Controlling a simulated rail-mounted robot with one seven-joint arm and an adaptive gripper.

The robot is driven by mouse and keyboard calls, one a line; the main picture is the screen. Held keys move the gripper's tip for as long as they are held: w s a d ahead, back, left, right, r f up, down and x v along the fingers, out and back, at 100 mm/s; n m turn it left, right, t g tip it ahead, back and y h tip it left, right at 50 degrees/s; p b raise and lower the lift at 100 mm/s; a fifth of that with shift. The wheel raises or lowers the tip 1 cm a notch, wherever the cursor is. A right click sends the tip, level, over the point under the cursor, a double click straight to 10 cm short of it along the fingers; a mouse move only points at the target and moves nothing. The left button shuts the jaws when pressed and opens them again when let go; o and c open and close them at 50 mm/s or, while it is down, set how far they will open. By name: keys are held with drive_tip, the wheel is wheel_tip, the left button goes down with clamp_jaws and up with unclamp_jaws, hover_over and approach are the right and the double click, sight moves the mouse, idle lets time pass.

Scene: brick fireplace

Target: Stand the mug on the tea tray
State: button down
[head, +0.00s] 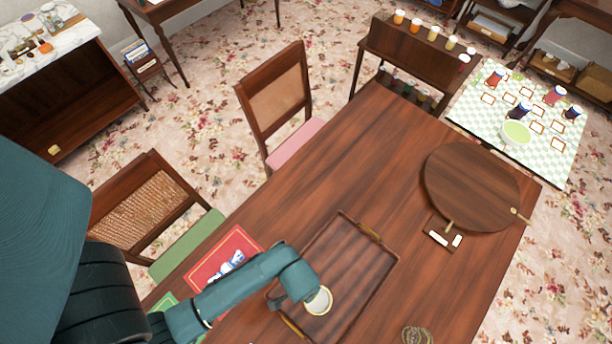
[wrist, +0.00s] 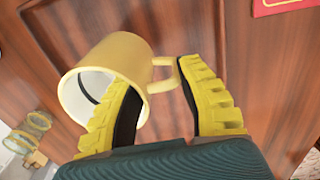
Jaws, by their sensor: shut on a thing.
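A yellow mug (wrist: 112,62) with a pale inside is in my gripper (wrist: 158,78). In the wrist view one finger reaches into the mug's mouth and the other is outside by the handle (wrist: 168,74). In the head view the mug (head: 318,301) shows as a pale round opening at the end of my arm, over the near part of the tea tray. The tray (head: 330,245) is dark wood with raised edges and brass handles, and lies on the table. I cannot tell whether the mug touches the tray.
A red placemat (head: 222,258) lies left of the tray. A round wooden board (head: 472,185) lies to the right, with a small holder (head: 442,236) by it. A woven item (head: 417,335) is at the near edge. The tray's far part is clear.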

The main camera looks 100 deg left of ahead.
wheel_tip(320, 180, down, 5)
drive_tip(key=shift+w+f+b, duration=0.1)
drive_tip(key=shift+b, duration=0.3)
drive_tip(key=c, duration=0.8)
unclamp_jaws()
drive_tip(key=shift+f, duration=0.1)
drive_tip(key=shift+o, duration=0.2)
drive_tip(key=r, duration=0.4)
drive_tip(key=r+p, duration=0.1)
drive_tip(key=r, duration=0.3)
drive_tip(key=r+p, duration=0.1)
drive_tip(key=r, duration=0.3)
drive_tip(key=shift+s+a+r, duration=0.1)
drive_tip(key=shift+s+r, duration=0.05)
drive_tip(key=shift+s, duration=0.1)
